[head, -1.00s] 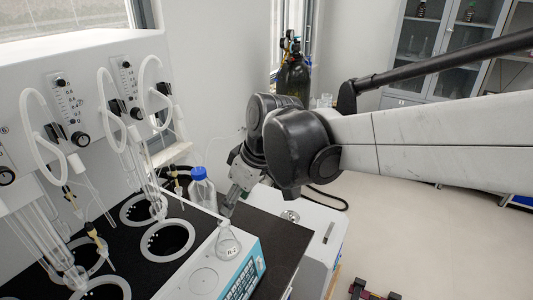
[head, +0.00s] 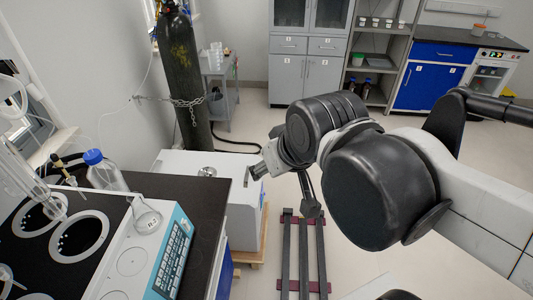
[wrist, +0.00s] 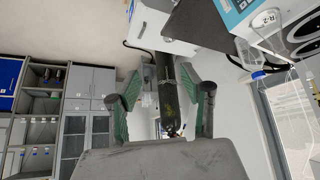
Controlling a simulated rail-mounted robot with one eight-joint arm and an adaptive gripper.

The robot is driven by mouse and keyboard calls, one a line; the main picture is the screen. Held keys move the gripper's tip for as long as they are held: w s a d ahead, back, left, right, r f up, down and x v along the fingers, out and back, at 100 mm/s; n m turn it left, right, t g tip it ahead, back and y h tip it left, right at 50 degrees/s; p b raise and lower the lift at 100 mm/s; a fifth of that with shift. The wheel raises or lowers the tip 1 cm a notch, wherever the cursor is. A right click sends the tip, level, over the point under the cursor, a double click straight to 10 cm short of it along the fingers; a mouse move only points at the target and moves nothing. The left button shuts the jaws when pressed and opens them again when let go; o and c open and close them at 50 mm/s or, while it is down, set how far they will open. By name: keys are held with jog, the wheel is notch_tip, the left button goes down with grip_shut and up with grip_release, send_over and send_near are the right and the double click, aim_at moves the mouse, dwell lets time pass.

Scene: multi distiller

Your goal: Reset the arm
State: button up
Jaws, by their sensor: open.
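My arm reaches in from the right of the head view, bent at its large black joint. The dark gas cylinder (wrist: 166,85) shows behind the gap, at a distance.
A conical flask (head: 147,218) stands on the white device with a turquoise keypad (head: 174,255). A blue-capped bottle (head: 105,176) is close by, next to the black heating wells. The gas cylinder (head: 183,85) is chained at the wall. Dark floor rails (head: 303,255) lie below my arm.

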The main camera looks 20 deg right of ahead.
jog(key=shift+s+d+f+m, duration=0.25)
jog(key=shift+s+d+m, duration=0.2)
jog(key=shift+d, duration=0.3)
notch_tip(320, 180, down, 6)
jog(key=b, duration=0.5)
jog(key=shift+r+b, duration=0.15)
jog(key=shift+b, duration=0.2)
